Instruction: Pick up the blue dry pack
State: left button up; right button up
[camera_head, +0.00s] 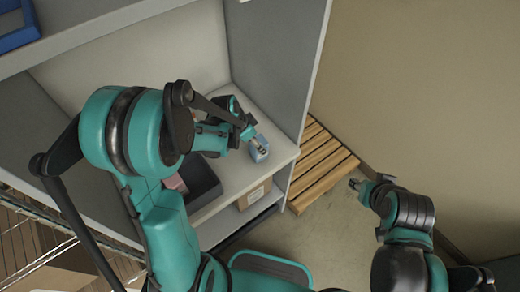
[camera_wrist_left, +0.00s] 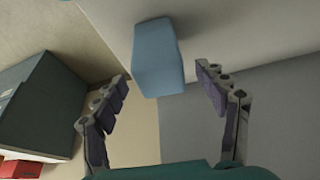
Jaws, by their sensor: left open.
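The blue dry pack (camera_head: 258,148) is a small light-blue block on the shelf near its right end in the head view. In the left wrist view the blue dry pack (camera_wrist_left: 158,58) sits ahead, roughly centred past the fingertips. My left gripper (camera_head: 254,140) is at the pack in the head view and partly covers it. In the left wrist view my left gripper (camera_wrist_left: 162,78) is open, its two fingers spread to either side with nothing held. My right gripper (camera_head: 354,184) is at the right, away from the shelf; its fingers are too small to judge.
A dark box (camera_head: 201,184) stands on the shelf (camera_head: 232,183) left of the pack. A cardboard box (camera_head: 254,194) sits on the level below. A grey side panel (camera_head: 275,60) rises behind the pack. A wooden pallet (camera_head: 320,165) lies on the floor to the right.

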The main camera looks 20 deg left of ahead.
aim_at(257, 158)
pick_arm(q)
jog(key=x, duration=0.3)
jog(key=shift+f+b, duration=0.35)
jog(key=shift+b, duration=0.05)
jog(key=shift+s+r, duration=0.1)
jog(key=shift+c, duration=0.3)
jog(key=c, duration=1.4)
jog(key=shift+o, duration=0.2)
jog(key=shift+r, duration=0.15)
